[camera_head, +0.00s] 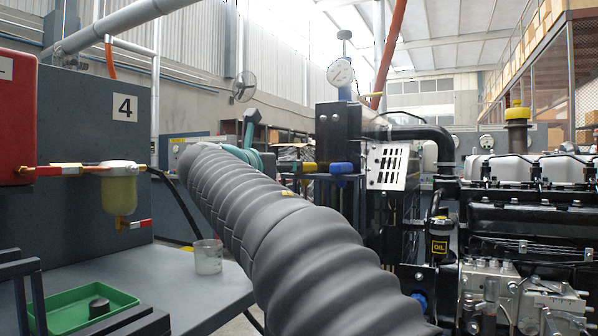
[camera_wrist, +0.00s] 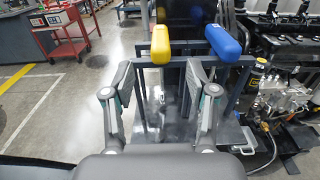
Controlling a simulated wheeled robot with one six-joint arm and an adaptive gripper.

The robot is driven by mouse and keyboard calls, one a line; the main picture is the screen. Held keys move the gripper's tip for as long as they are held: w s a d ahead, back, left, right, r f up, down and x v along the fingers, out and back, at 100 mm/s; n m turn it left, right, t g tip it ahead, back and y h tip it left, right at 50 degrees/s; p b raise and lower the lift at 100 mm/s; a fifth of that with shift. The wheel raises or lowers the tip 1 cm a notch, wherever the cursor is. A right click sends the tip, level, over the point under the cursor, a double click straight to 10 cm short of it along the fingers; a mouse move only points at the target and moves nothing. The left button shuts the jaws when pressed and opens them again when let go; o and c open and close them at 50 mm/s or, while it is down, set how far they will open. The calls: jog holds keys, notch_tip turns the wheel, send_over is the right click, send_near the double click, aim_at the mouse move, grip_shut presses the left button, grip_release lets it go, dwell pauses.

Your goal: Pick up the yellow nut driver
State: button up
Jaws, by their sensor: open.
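The yellow nut driver (camera_wrist: 161,44) shows its thick yellow handle in the wrist view, with a thin shaft below it. It stands upright in a dark rack (camera_wrist: 180,62), left of a blue-handled driver (camera_wrist: 224,42). My gripper (camera_wrist: 158,77) is open and empty. Its two fingers are spread either side of the yellow driver's line, and the handle appears beyond the fingertips. In the head view, the yellow handle (camera_head: 309,167) shows small beside the blue handle (camera_head: 342,168); my grey arm hides much of the gripper and the rack's lower part.
A black engine (camera_head: 530,220) stands close on the right. A gauge (camera_head: 340,73) rises behind the rack. At left are a grey bench with a green tray (camera_head: 75,312), a clear beaker (camera_head: 208,257) and a filter bowl (camera_head: 119,188). A red cart (camera_wrist: 62,30) stands farther back on open floor.

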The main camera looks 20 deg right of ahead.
aim_at(305, 164)
jog(key=x, duration=1.1)
jog(key=shift+r, duration=0.15)
grip_shut()
